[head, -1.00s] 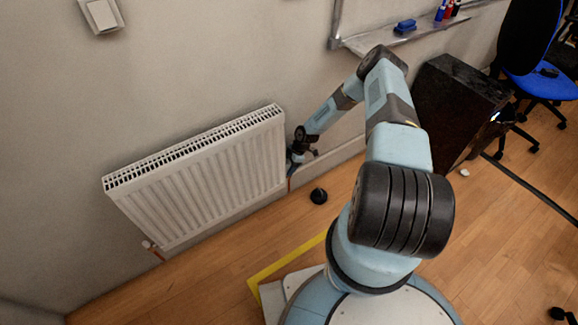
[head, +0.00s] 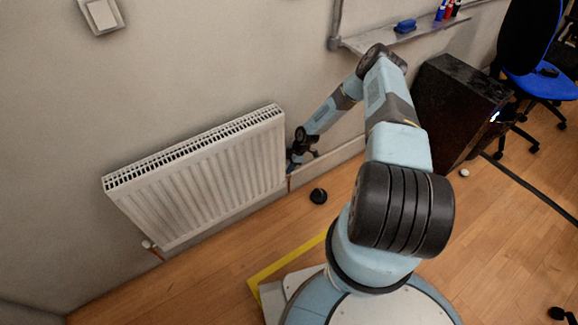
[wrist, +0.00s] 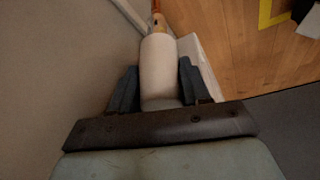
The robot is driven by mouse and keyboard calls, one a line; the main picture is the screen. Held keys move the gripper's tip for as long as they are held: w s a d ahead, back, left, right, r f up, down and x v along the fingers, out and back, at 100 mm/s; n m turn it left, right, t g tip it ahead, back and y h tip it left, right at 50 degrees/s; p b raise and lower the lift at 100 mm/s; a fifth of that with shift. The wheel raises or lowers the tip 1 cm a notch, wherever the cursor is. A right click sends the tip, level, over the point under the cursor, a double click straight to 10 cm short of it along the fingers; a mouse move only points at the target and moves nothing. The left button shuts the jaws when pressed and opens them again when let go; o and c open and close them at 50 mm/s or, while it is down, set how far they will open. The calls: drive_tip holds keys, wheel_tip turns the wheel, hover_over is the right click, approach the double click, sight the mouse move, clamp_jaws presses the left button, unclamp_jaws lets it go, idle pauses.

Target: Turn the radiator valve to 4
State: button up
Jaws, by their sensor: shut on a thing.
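The radiator (head: 200,170) is a white ribbed panel on the wall, left of my arm in the head view. The radiator valve (wrist: 158,70) is a white cylinder in the middle of the wrist view, with a copper pipe beyond it. My gripper (wrist: 158,78) is shut on the valve, one dark finger on each side. In the head view my gripper (head: 296,160) is at the radiator's right end, where it hides the valve. No number on the valve is readable.
A small black round object (head: 318,196) lies on the floor near the radiator. A dark cabinet (head: 455,110) stands to the right, with a blue chair (head: 540,82) beyond it. A shelf (head: 420,30) is on the wall above. Yellow tape (head: 285,260) marks the floor.

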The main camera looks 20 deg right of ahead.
drive_tip(key=shift+s+m+t+h, duration=0.15)
drive_tip(key=shift+m+t, duration=0.3)
drive_tip(key=shift+m, duration=0.9)
drive_tip(key=shift+w+m+t+h, duration=0.1)
drive_tip(key=shift+m+t+h, duration=0.25)
drive_tip(key=shift+m, duration=1)
drive_tip(key=o, duration=1)
drive_tip(key=shift+a, duration=0.1)
